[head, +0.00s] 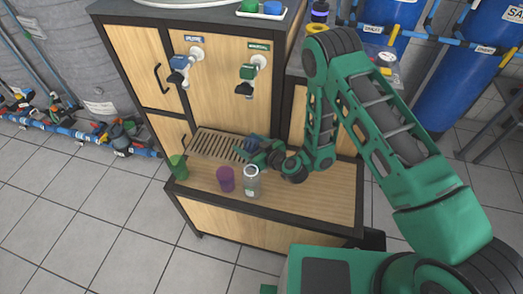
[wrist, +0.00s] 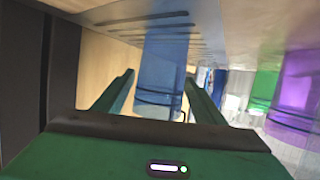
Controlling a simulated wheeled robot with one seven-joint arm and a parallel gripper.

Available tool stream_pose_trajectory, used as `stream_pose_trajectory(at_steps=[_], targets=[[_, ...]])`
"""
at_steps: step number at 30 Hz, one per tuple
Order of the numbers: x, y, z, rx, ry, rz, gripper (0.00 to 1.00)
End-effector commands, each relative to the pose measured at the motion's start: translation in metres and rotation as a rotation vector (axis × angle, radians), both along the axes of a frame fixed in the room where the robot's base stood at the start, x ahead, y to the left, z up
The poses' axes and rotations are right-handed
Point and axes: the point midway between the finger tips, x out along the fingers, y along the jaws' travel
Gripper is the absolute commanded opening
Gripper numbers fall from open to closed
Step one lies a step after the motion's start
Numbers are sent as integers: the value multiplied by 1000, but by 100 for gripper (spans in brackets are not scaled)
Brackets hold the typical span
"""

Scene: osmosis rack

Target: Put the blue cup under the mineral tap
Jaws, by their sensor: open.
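The blue cup (wrist: 172,60) is see-through and stands between the two spread fingers of my gripper (wrist: 158,82) in the wrist view. In the head view, the cup (head: 253,140) is small and partly hidden by my gripper (head: 257,153). It is at the right end of the slatted drip grille (head: 212,146). The gripper is open around it; contact cannot be told. The mineral tap (head: 247,73) has a green body and a green label, and is mounted on the cabinet front above the cup's area.
A blue-labelled tap (head: 180,68) is to the left. Bare counter (head: 320,200) lies to the right. Blue tanks (head: 450,95) stand behind.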

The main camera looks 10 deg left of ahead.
Motion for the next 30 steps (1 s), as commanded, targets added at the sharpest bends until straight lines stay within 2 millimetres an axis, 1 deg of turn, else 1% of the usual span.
stream_pose_trajectory(at_steps=[3,12,19,27,30], targets=[[-6,-9,3,-2,3,-4,64],[-20,-28,11,0,6,-8,64],[-28,-36,10,-6,11,-7,64],[-33,-42,20,1,2,-5,64],[-39,-48,21,0,7,-4,64]])
